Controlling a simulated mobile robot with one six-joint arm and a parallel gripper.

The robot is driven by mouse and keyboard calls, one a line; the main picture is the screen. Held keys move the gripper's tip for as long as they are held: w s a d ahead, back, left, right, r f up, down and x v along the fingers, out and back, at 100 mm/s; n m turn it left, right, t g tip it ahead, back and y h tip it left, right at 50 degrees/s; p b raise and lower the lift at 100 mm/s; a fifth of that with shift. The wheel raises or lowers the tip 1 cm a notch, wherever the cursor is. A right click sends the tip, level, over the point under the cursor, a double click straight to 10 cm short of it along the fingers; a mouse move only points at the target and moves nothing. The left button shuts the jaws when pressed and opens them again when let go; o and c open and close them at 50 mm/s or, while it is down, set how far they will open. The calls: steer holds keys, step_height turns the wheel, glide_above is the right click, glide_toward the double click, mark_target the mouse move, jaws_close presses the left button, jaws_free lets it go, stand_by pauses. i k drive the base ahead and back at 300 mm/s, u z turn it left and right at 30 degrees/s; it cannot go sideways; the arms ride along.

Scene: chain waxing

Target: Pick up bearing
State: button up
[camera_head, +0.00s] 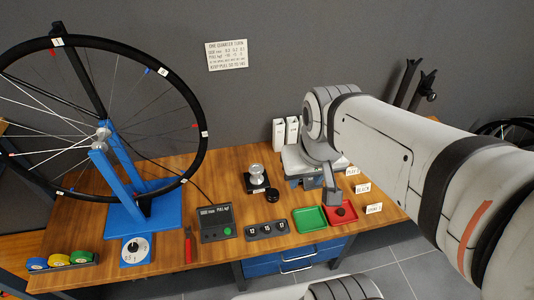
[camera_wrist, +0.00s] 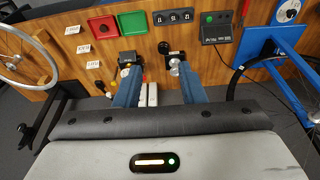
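No part is plainly recognisable as the bearing. A small dark round piece (camera_head: 340,211) lies in the red tray (camera_head: 327,220), which also shows in the wrist view (camera_wrist: 102,25). A silver knob-like piece (camera_head: 256,172) stands on a black base, with a black disc (camera_head: 272,195) beside it. My gripper (camera_wrist: 154,72) is open, its two blue fingers wide apart with nothing held between them. It is above the back of the bench, left of the tray in the head view, where my arm partly hides it. The silver piece shows beyond the right finger in the wrist view (camera_wrist: 175,66).
A green tray (camera_head: 309,219) adjoins the red one. A numbered panel (camera_head: 266,230), a dark display box (camera_head: 215,223) and red-handled pliers (camera_head: 188,245) lie leftward. A wheel on a blue stand (camera_head: 140,208) fills the left. White bottles (camera_head: 292,130) stand at the back.

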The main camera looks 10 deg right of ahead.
mark_target(281, 226)
steer(key=z, duration=1.4)
steer(key=k, duration=1.2)
steer(key=u, duration=0.8)
steer(key=i, duration=1)
steer(key=u, duration=0.05)
